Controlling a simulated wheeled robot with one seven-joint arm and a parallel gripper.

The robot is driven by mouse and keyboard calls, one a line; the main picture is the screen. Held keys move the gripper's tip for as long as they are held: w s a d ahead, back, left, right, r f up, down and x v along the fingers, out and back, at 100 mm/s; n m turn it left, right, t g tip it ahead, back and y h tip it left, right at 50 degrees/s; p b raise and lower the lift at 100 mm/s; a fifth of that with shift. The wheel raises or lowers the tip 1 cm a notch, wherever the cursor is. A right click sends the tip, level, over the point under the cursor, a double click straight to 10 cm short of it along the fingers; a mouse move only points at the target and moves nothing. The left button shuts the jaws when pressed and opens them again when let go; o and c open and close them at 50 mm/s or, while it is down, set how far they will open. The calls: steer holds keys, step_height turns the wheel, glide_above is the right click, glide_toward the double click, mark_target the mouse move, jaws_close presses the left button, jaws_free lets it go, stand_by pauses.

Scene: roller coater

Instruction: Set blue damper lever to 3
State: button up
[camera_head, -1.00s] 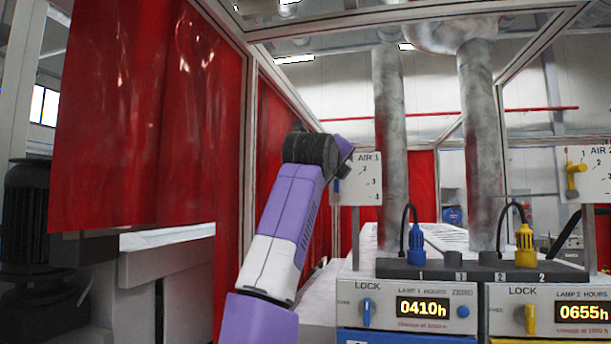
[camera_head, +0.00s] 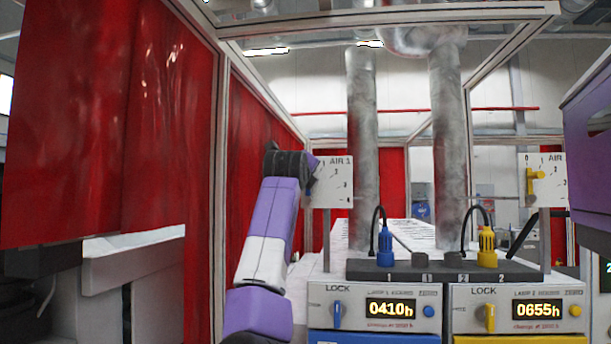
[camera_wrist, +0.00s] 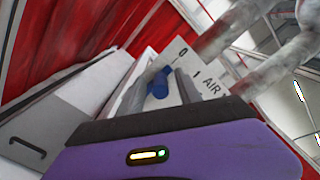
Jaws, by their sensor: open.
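The AIR 1 damper dial is a white plate (camera_head: 337,183) on a post, left of the ducts in the head view. Marks 2, 3 and 4 show on its right side. The wrist view shows the same plate (camera_wrist: 206,78) tilted, with 0 and 1 readable. The blue damper lever (camera_wrist: 159,84) shows in front of the plate between the two fingers of my gripper (camera_wrist: 158,88). My gripper is open around the lever; whether a finger touches it I cannot tell. In the head view my arm covers most of the lever, so its exact setting is unclear.
A yellow lever (camera_head: 535,181) sits on the AIR 2 plate at right. Below stand two lamp units with a blue lock knob (camera_head: 337,315) and a yellow lock knob (camera_head: 490,318). Blue and yellow plugs stand on the dark bar (camera_head: 450,270). Red curtains hang at left.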

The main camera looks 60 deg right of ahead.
jaws_close()
stand_by(1.4)
